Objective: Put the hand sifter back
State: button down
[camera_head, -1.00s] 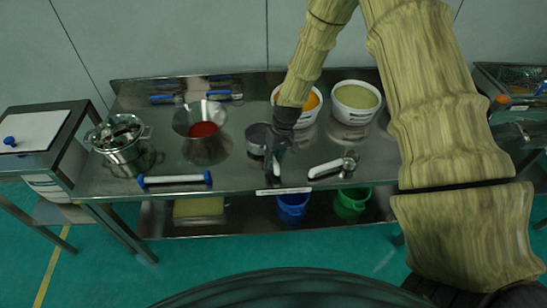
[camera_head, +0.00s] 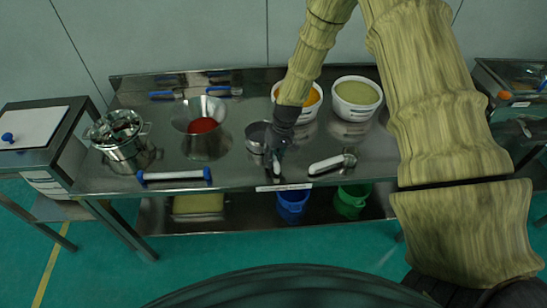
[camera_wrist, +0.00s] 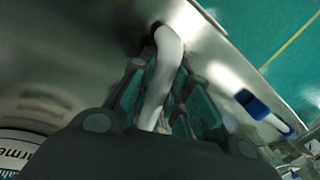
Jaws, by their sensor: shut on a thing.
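The hand sifter (camera_head: 256,136) is a round grey metal cup over the middle of the steel table (camera_head: 230,176). My gripper (camera_head: 275,152) is just right of and in front of the cup. In the wrist view, my gripper (camera_wrist: 160,105) is shut on the sifter's white handle (camera_wrist: 166,60), which lies between the fingers. I cannot tell whether the sifter touches the tabletop.
A white-handled scoop (camera_head: 328,165) lies to the right. Two white tubs (camera_head: 357,112) stand behind. A blue-ended white roller (camera_head: 173,176) lies front left.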

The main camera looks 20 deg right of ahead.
jog(key=c, duration=0.8)
grip_release()
jog(key=shift+a+p+v, duration=0.25)
jog(key=shift+p+v, duration=0.45)
jog(key=shift+v, duration=0.45)
jog(key=shift+a+p+v, duration=0.2)
jog(key=shift+p+v, duration=0.45)
jog(key=shift+v, duration=0.5)
jog(key=shift+a+p+v, duration=0.25)
jog(key=shift+p+v, duration=0.45)
jog(key=shift+v, duration=0.4)
